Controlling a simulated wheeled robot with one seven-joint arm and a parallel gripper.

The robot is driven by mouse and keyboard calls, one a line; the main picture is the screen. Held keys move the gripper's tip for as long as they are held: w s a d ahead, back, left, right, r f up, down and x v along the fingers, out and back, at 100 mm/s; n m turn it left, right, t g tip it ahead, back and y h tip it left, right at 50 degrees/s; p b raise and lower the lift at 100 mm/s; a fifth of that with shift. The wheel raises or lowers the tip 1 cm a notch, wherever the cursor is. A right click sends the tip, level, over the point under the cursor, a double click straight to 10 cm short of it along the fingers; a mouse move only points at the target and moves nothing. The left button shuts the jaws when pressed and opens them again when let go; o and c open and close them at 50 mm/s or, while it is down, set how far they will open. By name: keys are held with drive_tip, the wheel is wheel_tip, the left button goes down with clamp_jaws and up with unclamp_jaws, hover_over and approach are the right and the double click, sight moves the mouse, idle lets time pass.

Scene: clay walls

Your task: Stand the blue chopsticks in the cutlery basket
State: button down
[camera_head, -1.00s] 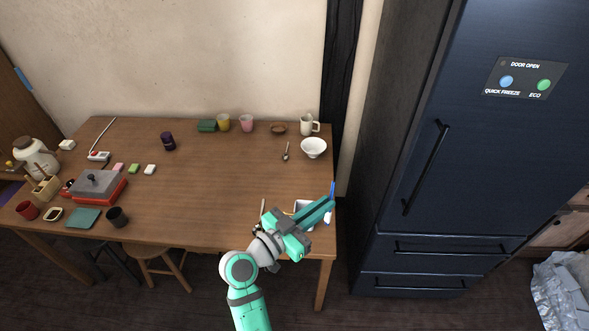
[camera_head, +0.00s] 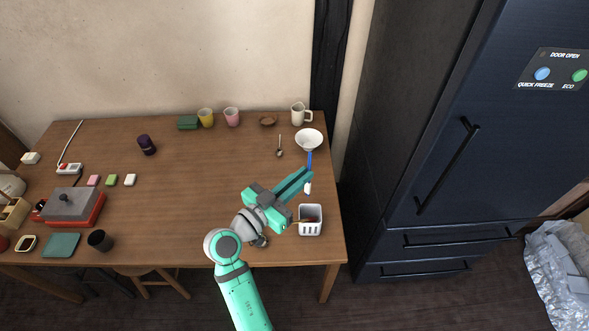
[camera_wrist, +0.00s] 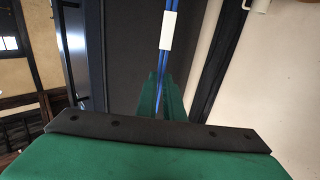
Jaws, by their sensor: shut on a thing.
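The blue chopsticks (camera_head: 309,160) are held in my gripper (camera_head: 303,178), which is shut on them. They look roughly upright, with a white band (camera_head: 308,188) at their lower end in the head view. In the wrist view the chopsticks (camera_wrist: 171,7) run up from between the green fingers (camera_wrist: 160,95), and the white band (camera_wrist: 168,30) sits beyond the fingertips. The white cutlery basket (camera_head: 311,229) stands at the table's front right corner, with slotted sides and an orange-brown utensil in it. The chopsticks are apart from the basket, above and behind it in the picture.
The wooden table (camera_head: 190,215) has clear room in its middle. A white bowl (camera_head: 309,140), a spoon (camera_head: 280,146) and a white pitcher (camera_head: 299,114) are at the back right. A dark fridge (camera_head: 440,140) stands right of the table.

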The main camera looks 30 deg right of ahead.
drive_tip(key=shift+w+f, duration=0.15)
drive_tip(key=shift+f, duration=6.3)
drive_tip(key=c, duration=1.8)
unclamp_jaws()
drive_tip(key=v, duration=1.1)
drive_tip(key=shift+d, duration=0.1)
